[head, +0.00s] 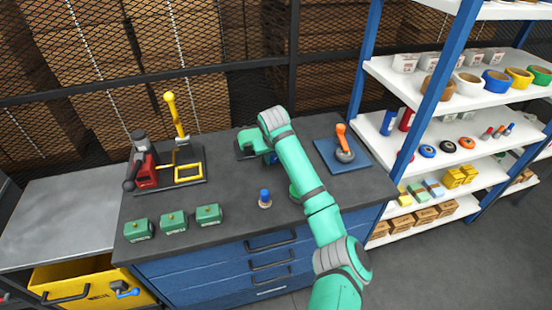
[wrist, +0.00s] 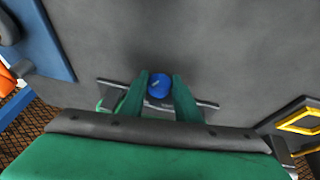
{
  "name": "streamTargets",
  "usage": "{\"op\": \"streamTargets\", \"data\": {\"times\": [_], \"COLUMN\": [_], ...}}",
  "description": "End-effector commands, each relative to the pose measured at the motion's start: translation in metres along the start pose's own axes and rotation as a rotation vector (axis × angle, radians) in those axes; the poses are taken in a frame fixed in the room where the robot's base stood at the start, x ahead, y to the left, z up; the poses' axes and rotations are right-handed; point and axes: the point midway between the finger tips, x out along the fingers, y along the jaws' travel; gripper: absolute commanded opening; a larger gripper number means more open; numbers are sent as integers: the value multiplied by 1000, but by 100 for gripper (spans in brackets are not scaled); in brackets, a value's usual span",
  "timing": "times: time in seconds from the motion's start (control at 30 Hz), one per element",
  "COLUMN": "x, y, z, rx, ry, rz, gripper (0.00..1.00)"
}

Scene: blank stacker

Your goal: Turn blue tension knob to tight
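The blue tension knob (wrist: 159,86) shows in the wrist view as a round blue cap with a pale mark on top. My gripper (wrist: 160,80) has one green finger on each side of it. The fingers are close together and appear to touch the knob's sides. A dark bar-like part and some green show behind the fingers, largely covered by them.
A blue-topped peg (head: 265,198) stands near the bench's front edge. Several green boxes (head: 173,222) sit at front left. A red tool and yellow frame on a dark base (head: 189,165) are at back left. A blue plate with an orange-handled lever (head: 343,152) is right. Shelves stand further right.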

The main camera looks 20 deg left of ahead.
Motion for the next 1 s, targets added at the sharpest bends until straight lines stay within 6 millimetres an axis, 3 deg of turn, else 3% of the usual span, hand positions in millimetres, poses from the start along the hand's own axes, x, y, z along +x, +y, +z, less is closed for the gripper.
{"op": "streamTargets", "data": {"times": [0.23, 0.6, 0.97, 1.0], "x": [0, 0, 0, 0], "y": [2, 7, 8, 8], "z": [0, 0, 0, 0], "rx": [18, 98, 104, 104], "ry": [-1, -1, 1, 1], "rz": [-33, -224, -242, -242], "gripper": [7, 7, 7, 34]}}
